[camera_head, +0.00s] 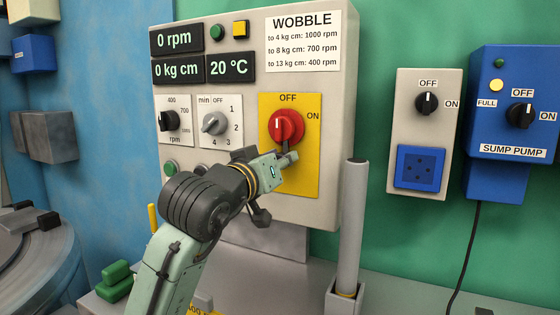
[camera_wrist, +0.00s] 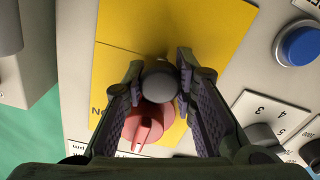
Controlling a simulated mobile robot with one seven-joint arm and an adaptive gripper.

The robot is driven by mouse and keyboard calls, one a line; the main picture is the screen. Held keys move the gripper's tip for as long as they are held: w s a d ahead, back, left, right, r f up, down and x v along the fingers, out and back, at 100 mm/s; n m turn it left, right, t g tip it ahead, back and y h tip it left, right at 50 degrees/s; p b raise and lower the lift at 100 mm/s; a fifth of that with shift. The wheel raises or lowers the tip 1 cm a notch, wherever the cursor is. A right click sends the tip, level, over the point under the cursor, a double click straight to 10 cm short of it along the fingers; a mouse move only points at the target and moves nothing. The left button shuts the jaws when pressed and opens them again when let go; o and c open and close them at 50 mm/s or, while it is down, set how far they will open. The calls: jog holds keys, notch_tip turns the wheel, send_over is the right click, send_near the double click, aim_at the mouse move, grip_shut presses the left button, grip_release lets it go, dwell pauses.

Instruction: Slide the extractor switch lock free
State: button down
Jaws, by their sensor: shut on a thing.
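A round red switch (camera_head: 286,127) sits on a yellow plate (camera_head: 307,180) marked OFF and ON; its pale mark seems to point toward OFF. No extractor label is readable. A rounded grey piece, apparently the lock (camera_wrist: 160,82), stands in front of the yellow plate just beside the red switch (camera_wrist: 146,125) in the wrist view. My gripper (camera_head: 284,163) is at the plate just below the switch. In the wrist view my gripper (camera_wrist: 160,75) has a finger on each side of the grey piece and is shut on it. In the head view the fingers mostly hide this piece.
Two smaller dials, a black one (camera_head: 168,120) and a grey one (camera_head: 214,123), are left of the yellow plate. A grey upright post (camera_head: 352,220) stands right of my gripper. A blue sump pump box (camera_head: 515,110) hangs farther right.

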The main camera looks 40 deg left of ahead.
jog(key=shift+f+b, duration=0.7)
jog(key=shift+f, duration=0.5)
jog(key=c, duration=1.3)
grip_release()
jog(key=shift+r, duration=0.1)
jog(key=v, duration=1.2)
